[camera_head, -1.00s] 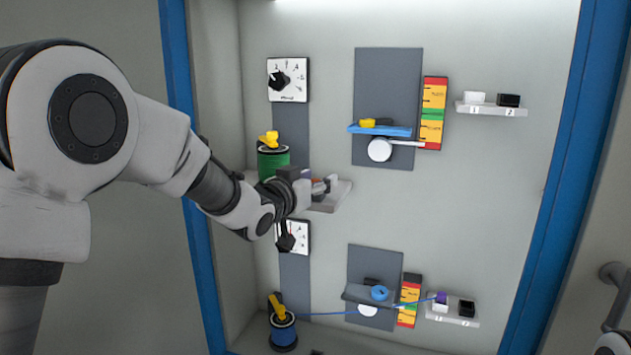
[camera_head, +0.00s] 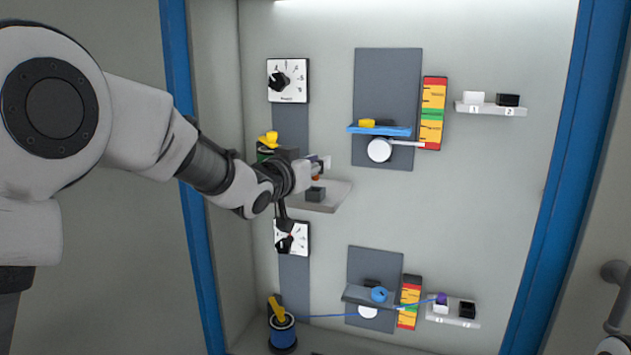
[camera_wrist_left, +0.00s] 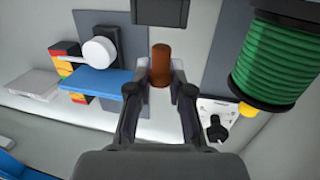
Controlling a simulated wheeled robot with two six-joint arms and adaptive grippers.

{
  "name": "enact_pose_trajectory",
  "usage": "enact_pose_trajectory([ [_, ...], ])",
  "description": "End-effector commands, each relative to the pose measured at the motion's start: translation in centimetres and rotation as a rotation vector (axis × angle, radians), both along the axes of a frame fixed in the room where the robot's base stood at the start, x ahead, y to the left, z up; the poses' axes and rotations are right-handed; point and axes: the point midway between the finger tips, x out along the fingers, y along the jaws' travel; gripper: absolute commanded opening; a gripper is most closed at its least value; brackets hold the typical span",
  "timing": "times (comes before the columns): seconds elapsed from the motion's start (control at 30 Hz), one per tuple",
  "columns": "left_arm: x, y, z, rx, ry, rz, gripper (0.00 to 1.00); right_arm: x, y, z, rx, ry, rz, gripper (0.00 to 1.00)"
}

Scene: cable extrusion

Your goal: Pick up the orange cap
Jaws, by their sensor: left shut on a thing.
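The orange cap (camera_wrist_left: 160,66) is a small brownish-orange cylinder between the fingertips of my left gripper (camera_wrist_left: 160,74) in the left wrist view. The fingers are shut on it from both sides. In the head view my left gripper (camera_head: 319,166) is above the small light shelf (camera_head: 332,194), and only a bit of the orange cap (camera_head: 315,178) shows below the fingers. The cap appears lifted clear of the shelf. My right gripper is not in view.
A small dark block (camera_head: 315,194) sits on the shelf. The green spool (camera_wrist_left: 283,50) is close by at the right in the wrist view. A blue bar (camera_head: 380,130) and upper dial (camera_head: 288,80) are above. A lower dial (camera_head: 291,238) is below.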

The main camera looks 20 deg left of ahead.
Motion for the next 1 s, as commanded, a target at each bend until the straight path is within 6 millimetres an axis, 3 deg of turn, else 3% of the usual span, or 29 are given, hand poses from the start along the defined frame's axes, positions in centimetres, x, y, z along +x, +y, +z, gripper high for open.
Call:
enact_pose_trajectory([
  [0.33, -7.8, -1.6, 0.4, 0.001, -0.003, 0.000, 0.02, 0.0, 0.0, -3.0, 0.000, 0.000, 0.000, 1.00],
  [0.43, -9.4, -2.0, 1.9, 0.000, 0.004, -0.002, 0.02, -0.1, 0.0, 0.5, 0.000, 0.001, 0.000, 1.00],
  [0.7, -13.5, -2.7, 2.1, 0.001, 0.004, 0.001, 0.02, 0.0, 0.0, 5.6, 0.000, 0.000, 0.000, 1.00],
  [1.0, -15.7, -3.1, 1.5, -0.001, -0.001, 0.000, 0.02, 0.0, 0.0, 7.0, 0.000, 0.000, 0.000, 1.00],
])
